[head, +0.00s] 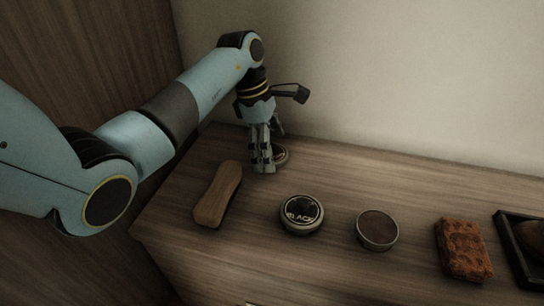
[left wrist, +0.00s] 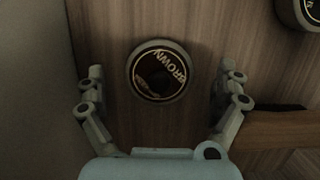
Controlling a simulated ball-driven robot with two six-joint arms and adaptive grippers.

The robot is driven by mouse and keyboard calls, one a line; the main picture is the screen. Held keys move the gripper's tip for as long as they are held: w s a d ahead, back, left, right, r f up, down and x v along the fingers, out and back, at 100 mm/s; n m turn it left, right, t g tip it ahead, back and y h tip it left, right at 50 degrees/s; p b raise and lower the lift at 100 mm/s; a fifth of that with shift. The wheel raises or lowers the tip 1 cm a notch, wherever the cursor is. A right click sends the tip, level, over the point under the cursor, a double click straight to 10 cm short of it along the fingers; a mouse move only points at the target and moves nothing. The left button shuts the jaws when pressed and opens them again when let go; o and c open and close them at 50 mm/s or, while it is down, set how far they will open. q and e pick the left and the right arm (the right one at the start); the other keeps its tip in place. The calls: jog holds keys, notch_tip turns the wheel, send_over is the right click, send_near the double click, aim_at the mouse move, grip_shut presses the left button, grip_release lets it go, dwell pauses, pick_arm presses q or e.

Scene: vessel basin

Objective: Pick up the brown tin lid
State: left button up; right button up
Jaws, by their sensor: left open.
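The brown tin lid (left wrist: 160,72) is round and dark with a grey rim, and it carries the word BROWN. In the head view the lid (head: 282,155) lies on the wooden top near the back wall, partly hidden by my left gripper (head: 264,160). My left gripper is open, pointing down over the lid. In the left wrist view its two fingers (left wrist: 158,78) stand on either side of the lid, with a gap on each side. Nothing is held. My right gripper is not in view.
A wooden brush (head: 217,195) lies close in front of my left gripper. A tin marked BLACK (head: 301,214), an open tin of brown contents (head: 377,230), a reddish-brown sponge-like block (head: 463,250) and a dark tray (head: 508,250) stand to the right. The wall (head: 380,80) rises behind.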

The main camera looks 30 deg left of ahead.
pick_arm(q)
jog(key=shift+r, duration=0.1)
jog(key=c, duration=1)
